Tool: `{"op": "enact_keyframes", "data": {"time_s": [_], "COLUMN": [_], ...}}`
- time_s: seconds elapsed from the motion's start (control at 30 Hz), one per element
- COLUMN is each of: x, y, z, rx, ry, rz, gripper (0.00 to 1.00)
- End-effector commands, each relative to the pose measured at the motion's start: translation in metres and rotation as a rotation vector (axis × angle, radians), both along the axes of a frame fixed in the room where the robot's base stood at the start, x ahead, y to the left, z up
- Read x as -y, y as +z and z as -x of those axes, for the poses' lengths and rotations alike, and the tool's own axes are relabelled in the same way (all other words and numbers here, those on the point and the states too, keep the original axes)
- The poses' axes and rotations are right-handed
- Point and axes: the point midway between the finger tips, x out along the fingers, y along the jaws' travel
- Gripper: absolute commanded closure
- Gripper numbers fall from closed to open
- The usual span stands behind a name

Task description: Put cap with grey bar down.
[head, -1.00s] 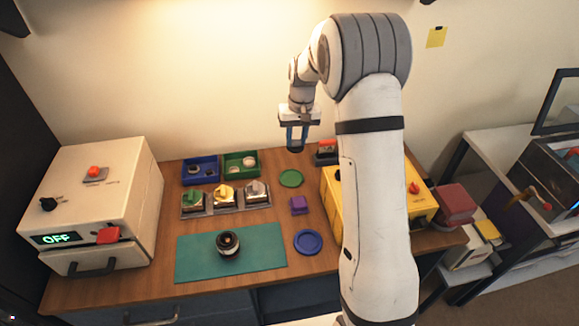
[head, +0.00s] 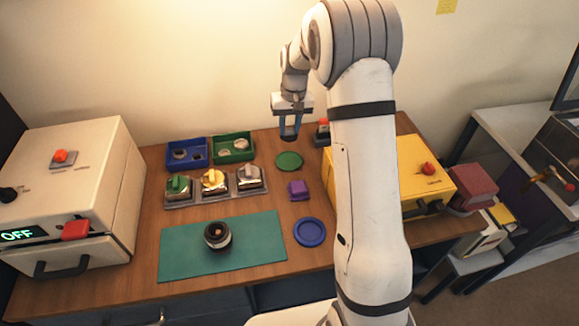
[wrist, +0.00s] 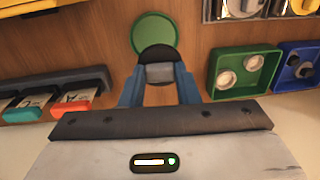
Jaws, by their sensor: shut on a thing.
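My gripper (wrist: 158,88) is shut on a dark round cap with a grey bar (wrist: 158,72). The bar lies between the two blue fingers. In the head view my gripper (head: 290,130) hangs over the back of the wooden table, just behind the flat green disc (head: 289,160). The held cap is only a small dark shape there (head: 289,138). In the wrist view the cap overlaps the lower edge of the green disc (wrist: 152,30). I cannot tell its exact height above the table.
Blue (head: 202,163) and green (head: 247,147) bins with small parts stand left of the gripper. A rack (head: 229,195) holds silver pieces with coloured bars. A purple block (head: 298,188) and blue disc (head: 310,244) lie in front. A yellow box (head: 418,155) stands right.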

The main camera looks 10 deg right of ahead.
Motion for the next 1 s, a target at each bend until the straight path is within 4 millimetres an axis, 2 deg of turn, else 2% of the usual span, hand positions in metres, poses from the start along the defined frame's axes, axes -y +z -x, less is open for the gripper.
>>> {"op": "enact_keyframes", "data": {"time_s": [0.2, 0.57, 0.8, 1.0], "x": [-0.001, -0.002, -0.001, -0.001], "y": [-0.011, -0.013, -0.052, -0.070], "z": [-0.001, 0.000, 0.001, 0.000], "rx": [0.003, 0.000, -0.004, -0.001], "ry": [0.004, 0.001, 0.000, -0.001], "rz": [0.018, 0.076, 0.079, 0.078], "gripper": [1.00, 1.00, 1.00, 1.00]}}
